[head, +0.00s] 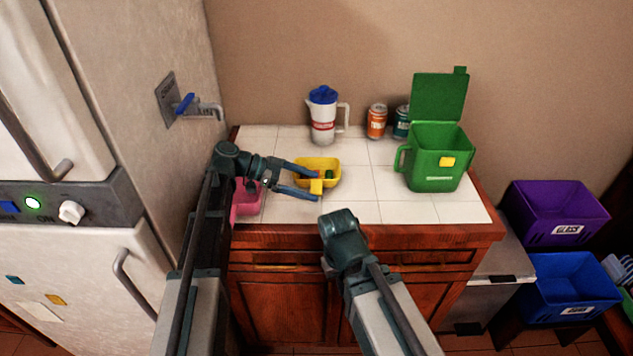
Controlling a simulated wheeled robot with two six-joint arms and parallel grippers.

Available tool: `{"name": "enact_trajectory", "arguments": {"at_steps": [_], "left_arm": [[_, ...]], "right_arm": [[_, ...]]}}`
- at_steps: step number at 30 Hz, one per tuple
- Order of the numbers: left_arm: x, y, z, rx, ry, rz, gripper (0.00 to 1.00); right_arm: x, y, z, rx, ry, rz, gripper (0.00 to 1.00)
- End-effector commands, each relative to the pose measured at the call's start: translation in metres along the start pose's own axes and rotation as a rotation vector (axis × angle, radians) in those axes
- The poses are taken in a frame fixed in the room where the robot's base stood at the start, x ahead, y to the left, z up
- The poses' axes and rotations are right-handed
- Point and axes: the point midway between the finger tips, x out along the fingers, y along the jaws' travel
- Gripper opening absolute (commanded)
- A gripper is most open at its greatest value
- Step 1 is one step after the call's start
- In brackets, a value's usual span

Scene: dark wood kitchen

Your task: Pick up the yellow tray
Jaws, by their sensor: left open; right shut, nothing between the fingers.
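The yellow tray (333,164) is a small open bin on the white tiled counter, left of its middle. Small items, one green and one reddish, lie in it. A yellow tab or block (317,187) is at its front; I cannot tell if it is part of the tray. My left gripper (317,186) reaches in from the left at the tray's front. Its two blue-grey fingers are open, one on each side of the yellow tab; contact is unclear. My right arm ends in a dark joint before the counter's front edge; its fingers are hidden.
A pink container (246,202) sits at the counter's left edge, partly behind my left arm. A blue-lidded pitcher (323,118), an orange can (377,122) and a teal can (401,123) stand behind. A green lidded bin (434,165) stands right. Bare tiles lie between tray and bin.

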Motion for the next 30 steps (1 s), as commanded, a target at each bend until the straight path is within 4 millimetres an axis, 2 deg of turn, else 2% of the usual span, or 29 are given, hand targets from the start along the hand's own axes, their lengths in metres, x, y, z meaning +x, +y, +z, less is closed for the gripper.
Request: {"name": "enact_trajectory", "arguments": {"at_steps": [3, 9, 23, 30], "left_arm": [[0.0103, 0.0005, 0.0006, 0.0, 0.0, 0.0, 1.0], [0.0097, 0.0001, -0.0004, -0.001, 0.0, -0.001, 0.98], [0.0094, 0.0002, -0.0002, -0.001, 0.0, -0.001, 0.15], [0.0094, 0.0009, -0.0018, 0.0, 0.0, -0.001, 0.15]], "right_arm": [[0.0045, -0.0004, -0.0003, 0.0, 0.0, 0.0, 0.0], [0.0033, -0.0003, -0.0002, 0.0, 0.0, 0.0, 0.0], [0.0034, -0.0003, -0.0002, 0.0, 0.0, 0.0, 0.0], [0.002, -0.0002, -0.0001, 0.0, 0.0, 0.0, 0.0]]}}
